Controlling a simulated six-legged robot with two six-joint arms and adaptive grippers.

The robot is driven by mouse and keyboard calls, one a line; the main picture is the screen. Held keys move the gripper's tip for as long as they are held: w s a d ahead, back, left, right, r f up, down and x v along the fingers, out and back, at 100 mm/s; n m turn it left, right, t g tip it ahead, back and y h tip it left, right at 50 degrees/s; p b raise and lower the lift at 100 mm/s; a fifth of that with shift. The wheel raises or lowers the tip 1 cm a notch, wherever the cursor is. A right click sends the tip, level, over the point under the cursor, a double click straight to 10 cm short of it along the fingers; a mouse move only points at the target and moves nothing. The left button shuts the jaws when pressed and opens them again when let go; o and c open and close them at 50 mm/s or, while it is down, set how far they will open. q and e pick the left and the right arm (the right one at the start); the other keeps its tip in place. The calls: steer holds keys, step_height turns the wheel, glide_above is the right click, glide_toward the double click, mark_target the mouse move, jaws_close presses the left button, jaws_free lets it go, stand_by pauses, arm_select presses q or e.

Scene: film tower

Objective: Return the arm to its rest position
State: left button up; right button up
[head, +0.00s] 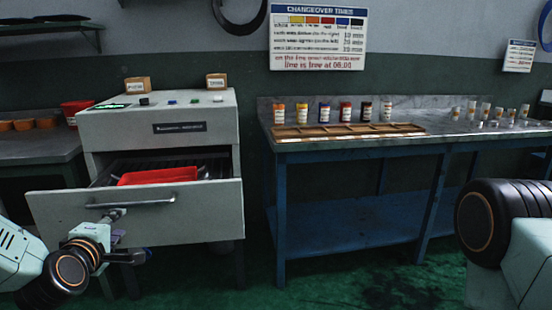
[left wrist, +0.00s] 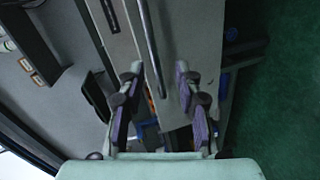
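My left gripper (head: 130,236) is in front of the pulled-out drawer (head: 200,222) of the grey cabinet (head: 205,130), low at the left of the head view. In the left wrist view its two purple-padded fingers (left wrist: 160,80) stand apart with a clear gap. The drawer's bar handle (head: 145,203) also shows in the left wrist view (left wrist: 151,45), running toward the gap between the fingers. I cannot tell how far the fingertips are from it. Nothing is held in the fingers. My right arm shows at the right edge of the head view; its gripper is out of view.
A red tray (head: 158,176) lies in the open drawer. A blue-framed bench (head: 350,152) at the right carries several small bottles (head: 324,112), a wooden rack (head: 345,131) and several clear cups (head: 486,111). Green floor (head: 375,275) in front is clear.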

arm_select(q)
steer(key=s+d+f+m+g+h+p, duration=0.3)
steer(key=s+d+f+m+g, duration=0.3)
steer(key=s+d+f+m, duration=0.65)
steer(key=s+d+f+m+g+p, duration=0.1)
steer(key=s+f+g, duration=0.3)
steer(key=s, duration=0.8)
steer(key=s+d+f+m+g+p, duration=0.1)
steer(key=s+f+m+g+p, duration=0.2)
steer(key=s, duration=1)
step_height(320, 180, down, 3)
steer(key=shift+d+f+m+g, duration=0.2)
steer(key=shift+d+m+g, duration=0.05)
steer(key=shift+m+g, duration=0.65)
steer(key=shift+s+a, duration=0.1)
steer(key=shift+s, duration=0.05)
